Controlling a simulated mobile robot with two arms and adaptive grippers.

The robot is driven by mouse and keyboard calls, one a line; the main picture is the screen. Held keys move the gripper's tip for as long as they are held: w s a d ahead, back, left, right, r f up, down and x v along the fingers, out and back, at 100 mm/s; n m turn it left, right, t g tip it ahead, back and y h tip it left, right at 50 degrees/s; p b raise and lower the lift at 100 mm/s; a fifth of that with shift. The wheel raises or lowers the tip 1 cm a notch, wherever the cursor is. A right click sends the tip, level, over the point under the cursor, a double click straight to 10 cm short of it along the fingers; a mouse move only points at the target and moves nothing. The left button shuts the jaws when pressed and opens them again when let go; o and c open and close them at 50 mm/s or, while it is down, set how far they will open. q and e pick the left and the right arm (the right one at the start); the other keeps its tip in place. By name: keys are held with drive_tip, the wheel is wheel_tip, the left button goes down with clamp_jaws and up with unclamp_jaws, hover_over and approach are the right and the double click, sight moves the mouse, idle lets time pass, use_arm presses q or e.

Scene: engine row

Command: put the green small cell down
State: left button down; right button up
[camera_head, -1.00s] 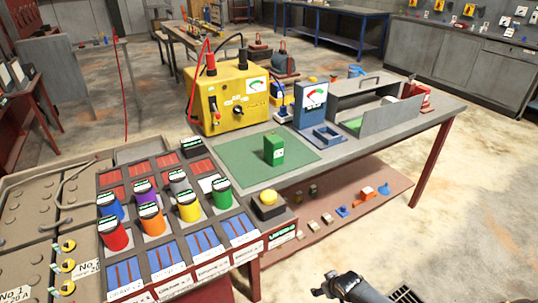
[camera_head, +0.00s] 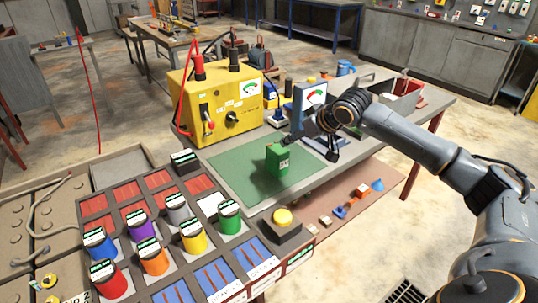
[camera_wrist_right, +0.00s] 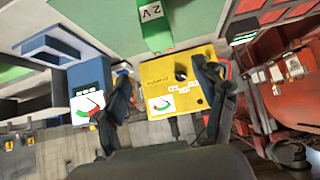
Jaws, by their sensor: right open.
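The green small cell (camera_head: 278,160) is a boxy green block with a white label. It stands upright on the green mat (camera_head: 236,166) on the bench. In the right wrist view, the green cell (camera_wrist_right: 154,24) shows at the top with "2V" on its label. My right gripper (camera_head: 309,147) is just right of and above the cell in the head view. In the right wrist view, my right gripper (camera_wrist_right: 160,64) has its fingers spread wide with nothing held between them. The cell lies beyond the fingertips, apparently free of them. My left gripper is out of view.
A yellow tester (camera_head: 232,104) stands behind the mat. A blue meter (camera_head: 311,97) stands close behind my right gripper. The mat's left part is clear.

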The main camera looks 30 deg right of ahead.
sight(278, 147)
drive_tip(key=p+x, duration=0.1)
drive_tip(key=x, duration=0.7)
drive_tip(key=shift+a+f, duration=0.1)
drive_tip(key=shift+f, duration=0.1)
drive_tip(key=x, duration=0.3)
drive_tip(key=shift+w+a+f+p, duration=0.15)
drive_tip(key=shift+w+p, duration=0.1)
drive_tip(key=shift+p, duration=0.15)
drive_tip(key=shift+w+f, duration=0.2)
drive_tip(key=shift+s, duration=0.1)
drive_tip(key=shift+c, duration=0.2)
drive_tip(key=c, duration=1.4)
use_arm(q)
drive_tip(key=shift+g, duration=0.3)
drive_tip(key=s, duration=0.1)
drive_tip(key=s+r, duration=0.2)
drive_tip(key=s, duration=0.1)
use_arm(e)
drive_tip(key=shift+r, duration=0.15)
clamp_jaws()
